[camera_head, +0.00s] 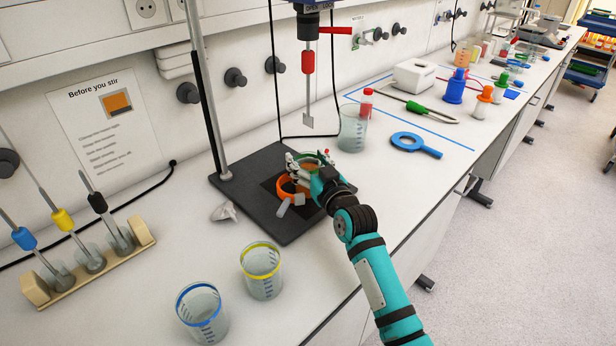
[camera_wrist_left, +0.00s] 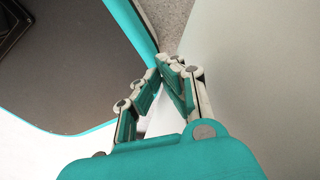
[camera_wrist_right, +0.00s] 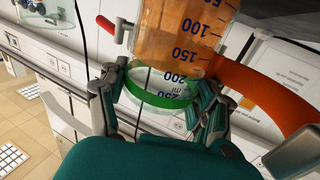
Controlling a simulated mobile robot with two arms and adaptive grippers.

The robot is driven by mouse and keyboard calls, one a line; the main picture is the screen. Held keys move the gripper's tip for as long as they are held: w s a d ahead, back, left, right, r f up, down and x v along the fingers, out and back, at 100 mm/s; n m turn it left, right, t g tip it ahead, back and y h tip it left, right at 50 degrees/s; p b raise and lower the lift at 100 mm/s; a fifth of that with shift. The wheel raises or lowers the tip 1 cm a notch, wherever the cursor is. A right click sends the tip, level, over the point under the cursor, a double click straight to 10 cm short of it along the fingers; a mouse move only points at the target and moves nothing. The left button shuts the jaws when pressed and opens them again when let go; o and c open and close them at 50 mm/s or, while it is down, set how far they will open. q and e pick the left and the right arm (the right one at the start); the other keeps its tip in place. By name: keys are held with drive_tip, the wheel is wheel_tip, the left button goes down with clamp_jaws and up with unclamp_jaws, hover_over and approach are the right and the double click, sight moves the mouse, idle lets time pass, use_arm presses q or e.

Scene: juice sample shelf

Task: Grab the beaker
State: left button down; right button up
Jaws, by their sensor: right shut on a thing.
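The beaker (camera_head: 310,163) has a green band near its rim and orange liquid inside, and it is over the dark stand base. My right gripper (camera_head: 314,174) covers part of it. In the right wrist view the beaker (camera_wrist_right: 178,55) is large, with the two fingers of the right gripper (camera_wrist_right: 160,100) pressed on opposite sides at the green band. I cannot tell whether the beaker's bottom touches the base. My left gripper (camera_wrist_left: 163,75) shows only in its wrist view, fingertips together, with nothing between them.
The stirrer stand (camera_head: 262,185) has an upright pole and an overhead paddle. A clear beaker (camera_head: 352,130) stands close behind my right gripper. A yellow-banded beaker (camera_head: 262,272) and a blue-banded beaker (camera_head: 202,312) stand in front.

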drive_tip(key=c, duration=0.6)
drive_tip(key=shift+s+r, duration=0.1)
drive_tip(key=shift+r, duration=0.05)
